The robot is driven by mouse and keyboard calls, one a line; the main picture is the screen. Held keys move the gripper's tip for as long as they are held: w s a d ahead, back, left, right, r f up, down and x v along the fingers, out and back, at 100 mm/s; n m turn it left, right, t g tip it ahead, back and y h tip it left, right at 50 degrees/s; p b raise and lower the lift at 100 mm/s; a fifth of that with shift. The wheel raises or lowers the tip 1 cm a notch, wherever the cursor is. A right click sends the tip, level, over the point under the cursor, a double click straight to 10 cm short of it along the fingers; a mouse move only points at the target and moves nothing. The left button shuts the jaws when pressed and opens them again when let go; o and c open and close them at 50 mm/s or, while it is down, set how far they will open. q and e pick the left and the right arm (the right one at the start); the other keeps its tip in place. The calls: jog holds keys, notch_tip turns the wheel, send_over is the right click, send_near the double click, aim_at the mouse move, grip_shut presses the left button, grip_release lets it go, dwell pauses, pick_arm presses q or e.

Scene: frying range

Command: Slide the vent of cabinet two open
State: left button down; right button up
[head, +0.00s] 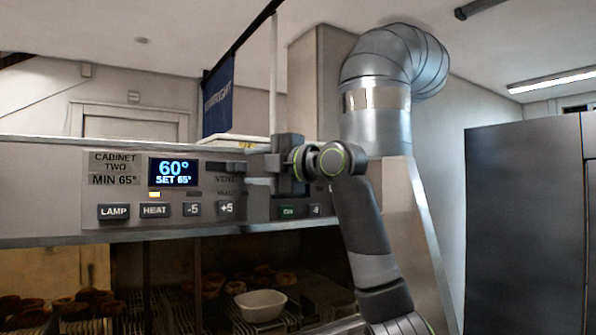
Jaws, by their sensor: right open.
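The cabinet two control panel (70,190) spans the left half, with a "CABINET TWO, MIN 65°" label and a display (173,172) reading 60°, SET 65°. The vent label (225,179) is partly readable on the panel's right part, with a dark horizontal vent slot (222,166) just above it. My right gripper (254,173) is open and points left, in front of the panel just right of the vent label. It hides part of the vent area, so I cannot tell the slider's position or whether a finger touches it. My left gripper is out of view.
LAMP (113,212), HEAT (155,210), -5 and +5 buttons sit below the display. More buttons (287,211) show under my gripper. Below are racks with browned food and a white bowl (261,305). A metal duct (375,110) rises behind my arm; a dark cabinet (525,220) stands right.

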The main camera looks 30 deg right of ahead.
jog(key=b+v, duration=0.5)
jog(key=v, duration=1)
jog(key=shift+d, duration=0.2)
